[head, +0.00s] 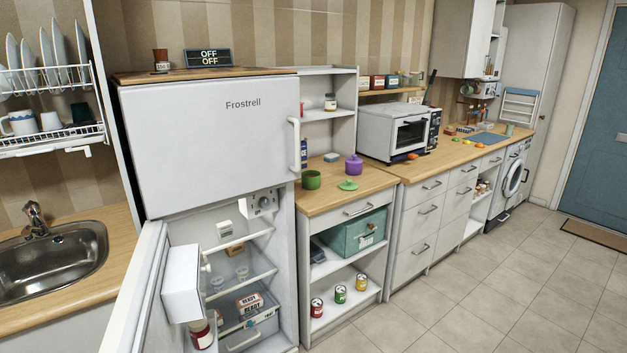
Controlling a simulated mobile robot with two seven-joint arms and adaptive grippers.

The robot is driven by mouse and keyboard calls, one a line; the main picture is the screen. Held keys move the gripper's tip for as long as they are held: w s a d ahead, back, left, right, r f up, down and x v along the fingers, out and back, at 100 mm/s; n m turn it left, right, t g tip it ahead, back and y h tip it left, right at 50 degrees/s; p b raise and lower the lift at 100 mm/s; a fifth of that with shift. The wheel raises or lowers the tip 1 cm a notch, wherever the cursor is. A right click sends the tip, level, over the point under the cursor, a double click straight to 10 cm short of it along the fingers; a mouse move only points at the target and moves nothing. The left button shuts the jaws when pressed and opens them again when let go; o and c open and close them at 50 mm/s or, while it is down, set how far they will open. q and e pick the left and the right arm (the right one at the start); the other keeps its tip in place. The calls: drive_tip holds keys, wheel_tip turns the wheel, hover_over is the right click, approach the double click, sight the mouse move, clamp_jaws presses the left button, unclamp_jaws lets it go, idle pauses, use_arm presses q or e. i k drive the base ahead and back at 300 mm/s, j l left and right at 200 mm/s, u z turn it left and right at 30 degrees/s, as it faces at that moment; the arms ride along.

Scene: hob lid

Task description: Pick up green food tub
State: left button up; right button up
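A small round green food tub (312,180) stands upright on the wooden worktop just right of the fridge. It appears to have no lid on it. A green lid (348,185) with a knob lies apart from it, to its right. A purple tub (354,166) with a purple lid stands behind the green lid. Neither of my grippers shows in the head view.
The fridge (215,130) stands left of the worktop, its lower door (135,290) swung open to the left. A toaster oven (392,130) stands right of the tubs. Shelves with several tins are below the worktop (330,200).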

sight(311, 179)
drive_tip(key=i+l, duration=0.25)
drive_tip(key=i+l+u, duration=0.1)
drive_tip(key=i+l, duration=0.15)
drive_tip(key=l, duration=0.2)
drive_tip(key=i+l, duration=0.65)
drive_tip(key=i, duration=0.3)
drive_tip(key=i+l, duration=0.35)
drive_tip(key=i+z, duration=0.05)
drive_tip(key=i, duration=0.05)
